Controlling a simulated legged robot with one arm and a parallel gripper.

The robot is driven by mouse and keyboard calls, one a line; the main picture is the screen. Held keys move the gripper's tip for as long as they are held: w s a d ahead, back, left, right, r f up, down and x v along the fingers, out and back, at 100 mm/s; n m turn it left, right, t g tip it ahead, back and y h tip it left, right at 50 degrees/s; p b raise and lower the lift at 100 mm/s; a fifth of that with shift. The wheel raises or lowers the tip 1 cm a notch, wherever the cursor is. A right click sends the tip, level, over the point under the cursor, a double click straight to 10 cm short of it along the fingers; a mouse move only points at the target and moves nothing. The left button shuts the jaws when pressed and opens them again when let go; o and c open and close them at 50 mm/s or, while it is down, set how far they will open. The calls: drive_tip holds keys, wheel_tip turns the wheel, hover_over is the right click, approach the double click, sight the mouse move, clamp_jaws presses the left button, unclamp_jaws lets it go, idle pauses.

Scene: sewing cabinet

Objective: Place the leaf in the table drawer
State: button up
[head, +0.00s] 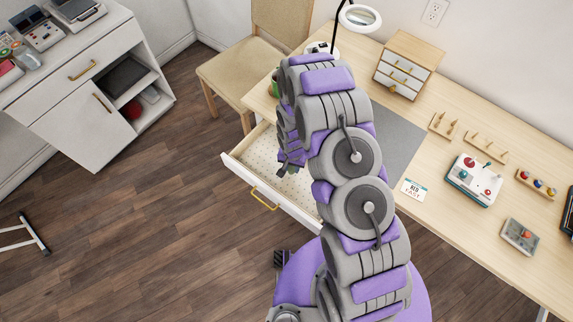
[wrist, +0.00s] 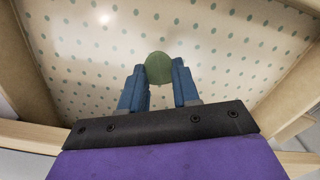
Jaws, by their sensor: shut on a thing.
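The leaf (wrist: 159,68) is a green rounded shape between the fingertips of my gripper (wrist: 159,84) in the wrist view. My gripper is shut on it. Behind the leaf is the dotted floor of the open table drawer (wrist: 85,50). In the head view the drawer (head: 247,183) is pulled out from the table, and my gripper (head: 287,169) is over its inside. The leaf cannot be made out in the head view. Whether the leaf touches the drawer floor is unclear.
The table (head: 437,205) holds a small drawer box (head: 402,70), a lamp (head: 360,18), peg boards and a white device (head: 473,180). A wooden chair (head: 235,82) stands behind the drawer. A white cabinet (head: 75,115) is at left. The floor between is clear.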

drive_tip(key=shift+w+a+f, duration=0.15)
drive_tip(key=shift+w+a, duration=0.65)
drive_tip(key=shift+w, duration=0.1)
drive_tip(key=shift+w+a+f, duration=0.15)
drive_tip(key=shift+w, duration=0.25)
wheel_tip(320, 180, down, 3)
drive_tip(key=shift+f+b, duration=0.15)
drive_tip(key=shift+b, duration=0.55)
drive_tip(key=shift+a, duration=0.15)
drive_tip(key=o, duration=1)
